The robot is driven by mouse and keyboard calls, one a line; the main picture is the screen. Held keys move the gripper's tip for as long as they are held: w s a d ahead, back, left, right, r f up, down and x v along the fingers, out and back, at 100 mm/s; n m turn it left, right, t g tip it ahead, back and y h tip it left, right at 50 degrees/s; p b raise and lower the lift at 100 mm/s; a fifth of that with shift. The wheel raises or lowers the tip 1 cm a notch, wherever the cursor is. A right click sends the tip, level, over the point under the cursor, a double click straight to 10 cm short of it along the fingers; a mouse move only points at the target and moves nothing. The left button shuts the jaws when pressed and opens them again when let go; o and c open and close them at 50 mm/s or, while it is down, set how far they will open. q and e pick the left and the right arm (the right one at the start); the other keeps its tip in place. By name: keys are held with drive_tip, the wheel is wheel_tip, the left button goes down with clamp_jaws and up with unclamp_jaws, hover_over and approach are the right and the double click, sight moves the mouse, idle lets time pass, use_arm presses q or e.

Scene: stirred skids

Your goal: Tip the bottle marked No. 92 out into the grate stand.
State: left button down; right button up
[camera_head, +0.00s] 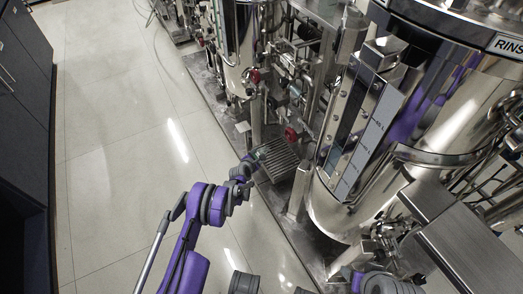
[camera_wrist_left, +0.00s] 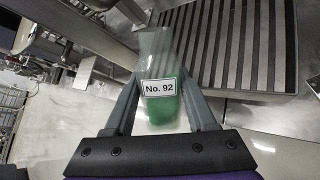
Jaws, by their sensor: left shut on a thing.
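The bottle marked No. 92 (camera_wrist_left: 160,108) is clear, with green contents at its near end and a white label. My left gripper (camera_wrist_left: 161,84) is shut on it, one finger on each side. The bottle's clear far end points away from my wrist and overlaps the grate stand (camera_wrist_left: 262,50) in the left wrist view. In the head view the grate stand (camera_head: 279,163) is a slatted metal top beside the machinery, with my left gripper (camera_head: 250,163) at its left edge. The bottle is too small there to make out clearly.
A large steel tank (camera_head: 440,100) stands right of the grate stand, with pipes and red valve knobs (camera_head: 291,134) behind it. The pale tiled floor (camera_head: 120,150) on the left is clear. Dark cabinets (camera_head: 25,110) line the far left.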

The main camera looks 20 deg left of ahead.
use_arm(q)
drive_tip(key=shift+f, duration=0.1)
idle(0.4)
drive_tip(key=shift+a+m+y, duration=0.15)
drive_tip(key=shift+m+y, duration=0.25)
drive_tip(key=shift+f, duration=0.1)
drive_tip(key=shift+a+f+g+y, duration=0.1)
drive_tip(key=shift+g+y, duration=0.2)
drive_tip(key=shift+y, duration=0.1)
drive_tip(key=shift+s+m, duration=0.1)
drive_tip(key=shift+m, duration=0.2)
drive_tip(key=shift+f+y, duration=0.1)
drive_tip(key=shift+y, duration=0.2)
drive_tip(key=shift+m, duration=0.3)
drive_tip(key=shift+a+g+y, duration=0.1)
drive_tip(key=shift+g+y, duration=0.2)
